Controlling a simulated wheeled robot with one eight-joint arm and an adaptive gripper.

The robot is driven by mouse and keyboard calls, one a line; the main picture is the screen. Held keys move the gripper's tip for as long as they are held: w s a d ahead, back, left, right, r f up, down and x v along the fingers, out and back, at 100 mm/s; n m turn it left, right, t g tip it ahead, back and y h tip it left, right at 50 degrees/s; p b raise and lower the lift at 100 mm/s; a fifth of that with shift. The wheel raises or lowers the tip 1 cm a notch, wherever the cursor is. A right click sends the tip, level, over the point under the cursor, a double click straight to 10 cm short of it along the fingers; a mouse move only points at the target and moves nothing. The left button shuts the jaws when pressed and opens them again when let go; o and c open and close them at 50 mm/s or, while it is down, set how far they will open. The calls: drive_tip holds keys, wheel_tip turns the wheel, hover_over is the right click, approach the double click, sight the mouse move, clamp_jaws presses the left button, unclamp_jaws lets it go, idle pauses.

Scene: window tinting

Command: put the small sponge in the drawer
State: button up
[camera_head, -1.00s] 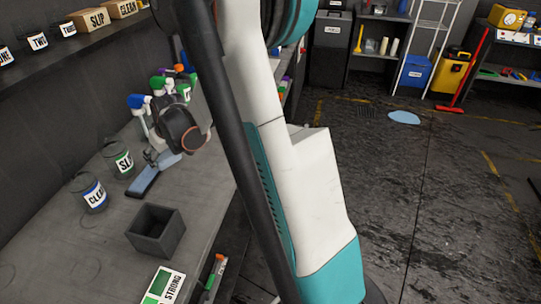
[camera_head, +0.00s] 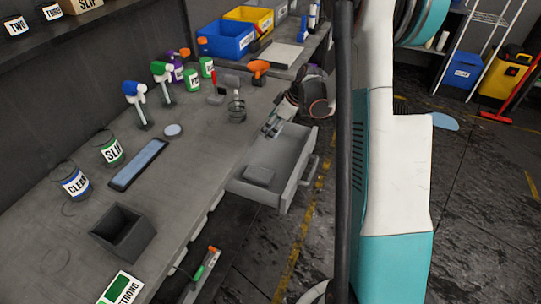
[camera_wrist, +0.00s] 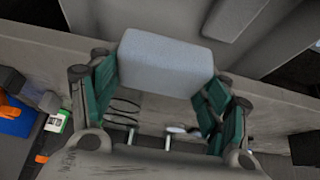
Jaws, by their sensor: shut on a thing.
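My gripper (camera_head: 274,127) is over the far end of the open grey drawer (camera_head: 272,196). In the wrist view my gripper (camera_wrist: 164,72) is shut on a pale grey block, the small sponge (camera_wrist: 165,62), with a green-padded finger on each side. In the head view the sponge is too small and hidden to make out clearly. The drawer floor shows behind the sponge in the wrist view. A larger grey block (camera_head: 258,175) lies in the near part of the drawer and also shows at the top of the wrist view (camera_wrist: 235,16).
The drawer sticks out from the workbench (camera_head: 160,215). On the bench are a dark open box (camera_head: 122,232), a long blue pad (camera_head: 138,164), jars, spray bottles and an orange-handled tool (camera_head: 259,68). Blue and yellow bins (camera_head: 226,38) stand farther back.

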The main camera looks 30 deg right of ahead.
drive_tip(key=f+b, duration=0.1)
drive_tip(key=f, duration=0.3)
drive_tip(key=f+b, duration=0.2)
drive_tip(key=f, duration=0.3)
drive_tip(key=f+b, duration=0.1)
drive_tip(key=f, duration=0.3)
drive_tip(key=shift+d+f, duration=0.25)
drive_tip(key=shift+f, duration=0.15)
drive_tip(key=w+a+b, duration=0.2)
drive_tip(key=w, duration=0.1)
drive_tip(key=shift+w+a+f, duration=0.15)
drive_tip(key=shift+a, duration=0.2)
drive_tip(key=shift+d+f, duration=0.1)
drive_tip(key=shift+f, duration=0.45)
drive_tip(key=shift+r, duration=0.1)
drive_tip(key=shift+b, duration=0.3)
drive_tip(key=o, duration=1.4)
